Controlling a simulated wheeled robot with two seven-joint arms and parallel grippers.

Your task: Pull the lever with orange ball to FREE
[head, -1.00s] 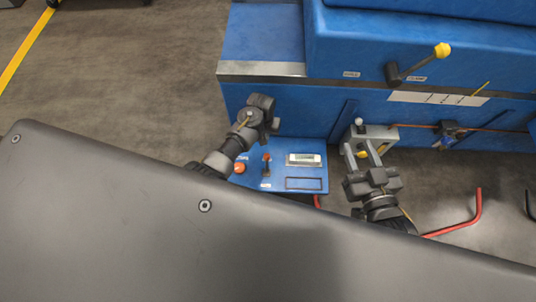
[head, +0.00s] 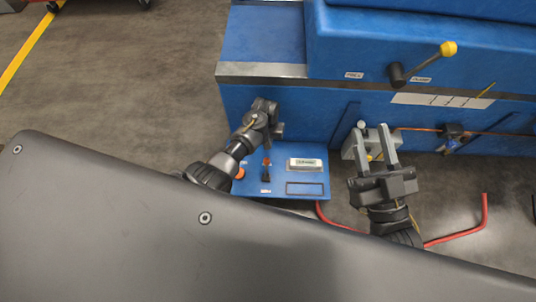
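A lever with a yellow to yellow-orange ball (head: 448,49) is mounted on the blue machine's front, its arm slanting up to the right from a dark hub. Small plates flank the hub; the left one (head: 354,75) seems to read FREE, the right one (head: 421,79) CLAMP. A small lever with an orange-red tip (head: 267,162) stands on the blue control panel. My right gripper (head: 373,131) is open and empty, pointing up the picture, below and left of the yellow-ball lever, apart from it. My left gripper (head: 267,112) is above the panel; its fingers are not clear.
The control panel (head: 310,178) also has an orange knob (head: 240,173) and a display. A grey bracket (head: 350,147) is partly behind my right fingers. Red bent pipes (head: 484,212) are at the lower right.

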